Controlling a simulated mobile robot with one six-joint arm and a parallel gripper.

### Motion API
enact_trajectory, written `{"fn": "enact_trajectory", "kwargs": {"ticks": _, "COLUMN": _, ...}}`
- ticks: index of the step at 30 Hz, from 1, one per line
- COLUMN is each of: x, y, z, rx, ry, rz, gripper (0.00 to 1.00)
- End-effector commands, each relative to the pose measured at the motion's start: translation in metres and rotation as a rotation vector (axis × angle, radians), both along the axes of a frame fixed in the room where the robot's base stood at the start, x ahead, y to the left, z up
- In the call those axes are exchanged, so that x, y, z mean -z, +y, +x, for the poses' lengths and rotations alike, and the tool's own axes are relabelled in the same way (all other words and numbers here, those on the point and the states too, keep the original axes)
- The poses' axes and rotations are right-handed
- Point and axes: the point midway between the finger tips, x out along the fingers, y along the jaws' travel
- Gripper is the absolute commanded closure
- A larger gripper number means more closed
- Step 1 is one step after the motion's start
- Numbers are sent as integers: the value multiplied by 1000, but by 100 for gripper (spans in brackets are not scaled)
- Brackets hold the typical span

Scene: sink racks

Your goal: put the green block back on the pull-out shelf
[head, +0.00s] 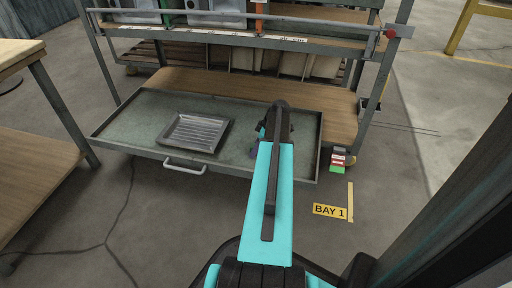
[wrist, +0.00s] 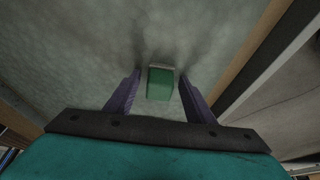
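The green block (wrist: 160,84) shows in the wrist view against the grey-green surface of the pull-out shelf. It appears to rest on that surface. My gripper (wrist: 160,77) is open, with one purple finger on each side of the block and a clear gap on both sides. In the head view the pull-out shelf (head: 130,122) is drawn out from the rack. My gripper (head: 262,140) is low over its right half, and my arm hides the block there.
A grey ribbed tray (head: 196,132) lies on the shelf, left of my gripper. The shelf has a raised rim and a front handle (head: 185,167). A rack post stands at right, with a small red and green item (head: 338,160) near its foot. A wooden table (head: 35,165) stands at left.

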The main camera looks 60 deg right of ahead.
Motion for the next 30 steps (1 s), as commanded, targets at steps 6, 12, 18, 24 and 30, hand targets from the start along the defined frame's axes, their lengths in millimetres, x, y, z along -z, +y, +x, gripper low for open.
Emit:
{"fn": "enact_trajectory", "kwargs": {"ticks": 6, "x": -1, "y": 0, "z": 0, "rx": 0, "ry": 0, "rz": 0, "gripper": 51}}
{"fn": "enact_trajectory", "kwargs": {"ticks": 12, "x": -10, "y": -1, "z": -2, "rx": 0, "ry": 0, "rz": 0, "gripper": 51}}
{"fn": "enact_trajectory", "kwargs": {"ticks": 18, "x": -30, "y": -3, "z": -10, "rx": 1, "ry": 0, "rz": -1, "gripper": 51}}
{"fn": "enact_trajectory", "kwargs": {"ticks": 24, "x": -59, "y": -7, "z": -21, "rx": 1, "ry": 0, "rz": -1, "gripper": 51}}
{"fn": "enact_trajectory", "kwargs": {"ticks": 30, "x": -87, "y": -10, "z": -32, "rx": 1, "ry": 0, "rz": -1, "gripper": 51}}
